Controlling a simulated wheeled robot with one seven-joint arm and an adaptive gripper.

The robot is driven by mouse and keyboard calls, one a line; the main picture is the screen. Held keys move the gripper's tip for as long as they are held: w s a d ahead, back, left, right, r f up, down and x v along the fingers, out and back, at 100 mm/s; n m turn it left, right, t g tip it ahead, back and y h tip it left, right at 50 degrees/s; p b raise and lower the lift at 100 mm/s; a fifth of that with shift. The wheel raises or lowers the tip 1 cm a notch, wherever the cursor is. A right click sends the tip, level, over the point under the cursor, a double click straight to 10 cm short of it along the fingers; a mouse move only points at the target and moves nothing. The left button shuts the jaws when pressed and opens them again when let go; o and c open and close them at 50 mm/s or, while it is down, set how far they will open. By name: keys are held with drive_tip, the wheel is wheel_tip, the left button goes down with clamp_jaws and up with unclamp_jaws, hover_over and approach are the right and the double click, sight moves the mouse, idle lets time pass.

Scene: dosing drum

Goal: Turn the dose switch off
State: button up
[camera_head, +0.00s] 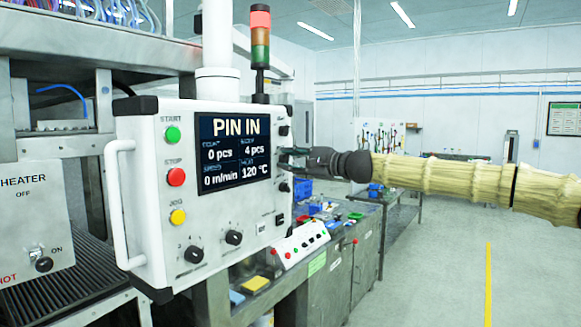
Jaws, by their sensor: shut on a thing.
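The white control panel (153,135) stands at the left, and its screen (233,151) reads "PIN IN", 0 pcs, 4 pcs, 0 m/min and 120 °C. My gripper (286,159) reaches in from the right to the panel's right side face. It is shut on a small switch there, which its fingers mostly hide. A dark knob (283,130) shows above the fingers and another dark knob (284,187) below them on the same face. I cannot read any label there, so I cannot tell the dose switch's name or position from markings.
The panel front carries a green button (173,134), a red button (176,177), a yellow button (178,216) and a white handle (119,204). A heater box (30,220) is at the left. A cluttered workbench (335,270) stands behind. The floor at right is clear.

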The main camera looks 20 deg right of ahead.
drive_tip(key=n+b, duration=0.3)
drive_tip(key=b, duration=0.1)
drive_tip(key=n+b, duration=0.7)
drive_tip(key=b, duration=0.1)
drive_tip(key=shift+f, duration=0.35)
drive_tip(key=shift+n, duration=0.4)
drive_tip(key=o, duration=1)
drive_tip(key=shift+r, duration=0.1)
drive_tip(key=shift+s+d+r, duration=0.1)
drive_tip(key=shift+s+d, duration=0.3)
drive_tip(key=shift+s, duration=0.1)
drive_tip(key=v, duration=1)
drive_tip(key=shift+s+d, duration=0.25)
